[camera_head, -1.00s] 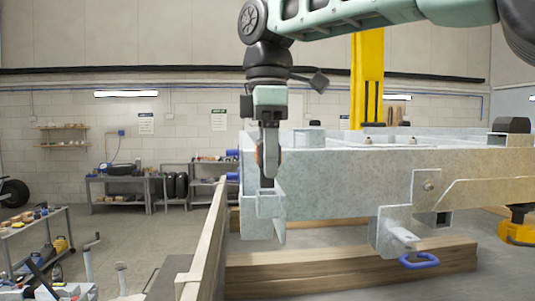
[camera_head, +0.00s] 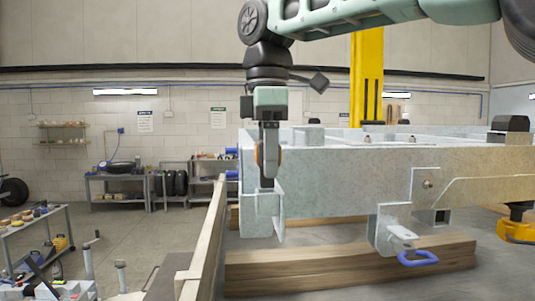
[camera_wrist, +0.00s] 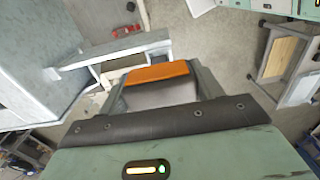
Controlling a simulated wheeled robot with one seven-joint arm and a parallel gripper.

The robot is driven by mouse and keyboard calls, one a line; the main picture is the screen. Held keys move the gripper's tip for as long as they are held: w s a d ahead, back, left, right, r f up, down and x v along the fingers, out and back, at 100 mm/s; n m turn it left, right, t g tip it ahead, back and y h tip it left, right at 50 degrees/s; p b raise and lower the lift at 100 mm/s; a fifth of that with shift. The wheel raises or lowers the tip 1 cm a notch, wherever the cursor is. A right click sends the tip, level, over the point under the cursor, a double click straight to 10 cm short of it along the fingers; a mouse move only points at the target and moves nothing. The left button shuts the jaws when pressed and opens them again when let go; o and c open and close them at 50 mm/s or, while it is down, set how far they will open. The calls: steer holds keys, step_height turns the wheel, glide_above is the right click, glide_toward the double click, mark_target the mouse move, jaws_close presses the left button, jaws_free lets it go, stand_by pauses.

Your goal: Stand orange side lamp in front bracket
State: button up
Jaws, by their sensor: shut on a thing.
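The orange side lamp (camera_wrist: 157,73) is between the two fingers of my gripper in the wrist view, with its orange face showing. In the head view, my gripper (camera_head: 267,183) points down and is shut on the lamp (camera_head: 260,155), whose orange edge shows beside the fingers. The front bracket (camera_head: 263,212) is a pale galvanized holder at the near left corner of the trailer frame (camera_head: 345,180). The fingertips are at the bracket's top opening. The bracket also shows in the wrist view (camera_wrist: 110,48). The fingers hide the lamp's lower end, so I cannot tell whether it touches the bracket.
A wooden rail (camera_head: 205,240) runs close along the left of the bracket. Timber beams (camera_head: 330,267) lie under the frame. A blue-handled hitch part (camera_head: 418,258) hangs at the right. A yellow post (camera_head: 366,80) stands behind. Shelves and benches line the far wall.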

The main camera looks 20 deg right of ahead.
mark_target(267, 187)
steer(key=shift+f+b, duration=1.4)
steer(key=shift+f, duration=0.7)
steer(key=o, duration=1.2)
steer(key=shift+c, duration=0.2)
step_height(267, 187, up, 16)
steer(key=p, duration=0.3)
steer(key=shift+r+p, duration=0.8)
steer(key=shift+p, duration=0.2)
steer(key=shift+s, duration=0.15)
